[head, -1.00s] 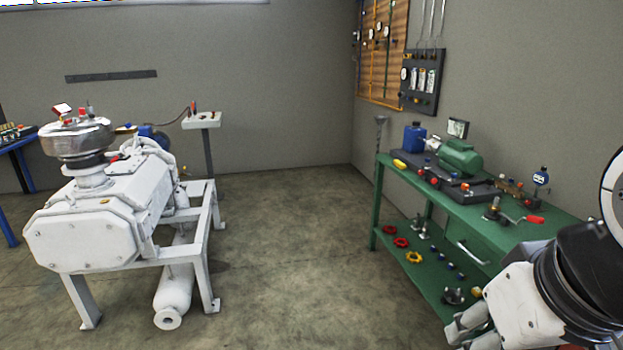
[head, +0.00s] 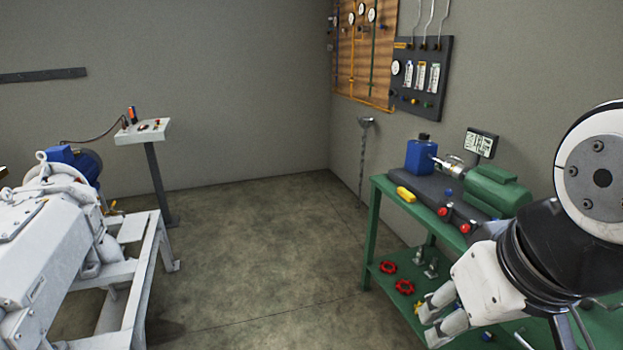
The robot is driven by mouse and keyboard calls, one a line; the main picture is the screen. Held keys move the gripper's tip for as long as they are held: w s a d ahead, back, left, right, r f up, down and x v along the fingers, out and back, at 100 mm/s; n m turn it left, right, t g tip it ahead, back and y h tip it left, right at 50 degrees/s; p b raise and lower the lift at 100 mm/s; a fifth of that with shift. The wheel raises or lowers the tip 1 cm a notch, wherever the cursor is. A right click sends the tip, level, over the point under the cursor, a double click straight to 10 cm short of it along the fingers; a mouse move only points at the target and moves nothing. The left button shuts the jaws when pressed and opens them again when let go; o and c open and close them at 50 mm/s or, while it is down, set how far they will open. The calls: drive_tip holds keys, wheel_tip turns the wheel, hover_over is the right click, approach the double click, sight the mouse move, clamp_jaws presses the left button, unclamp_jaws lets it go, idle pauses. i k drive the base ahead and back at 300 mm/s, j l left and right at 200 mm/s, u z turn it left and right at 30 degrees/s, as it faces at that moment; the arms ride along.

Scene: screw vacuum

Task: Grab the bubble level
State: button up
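A small yellow block-like object (head: 405,194), which looks like the bubble level, lies at the far left corner of the green workbench top (head: 378,184). Its vial is too small to make out. My gripper (head: 427,326) is at the lower right of the head view, nearer to me than the bench and lower in the picture than the level. Its two pale fingers stand apart and point left, with nothing seen between them. My gripper is not touching the level.
A blue container (head: 421,156) and a green motor (head: 497,192) stand on the bench behind and right of the level. Red valve handles (head: 404,286) lie on the lower shelf. A white pump frame (head: 150,270) stands left. The floor (head: 265,260) between is clear.

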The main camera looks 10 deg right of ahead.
sight(404, 193)
drive_tip(key=i+z, duration=0.3)
drive_tip(key=i+j+z, duration=0.1)
drive_tip(key=z, duration=0.2)
drive_tip(key=i+j+z, duration=0.15)
drive_tip(key=i+j, duration=0.2)
drive_tip(key=i+j+z, duration=0.15)
drive_tip(key=i+j, duration=0.25)
drive_tip(key=i+j+z, duration=0.15)
drive_tip(key=i+j, duration=0.3)
drive_tip(key=i+j+z, duration=0.2)
drive_tip(key=i+j, duration=0.15)
drive_tip(key=i+j+z, duration=0.15)
drive_tip(key=i+j, duration=0.15)
drive_tip(key=j, duration=0.35)
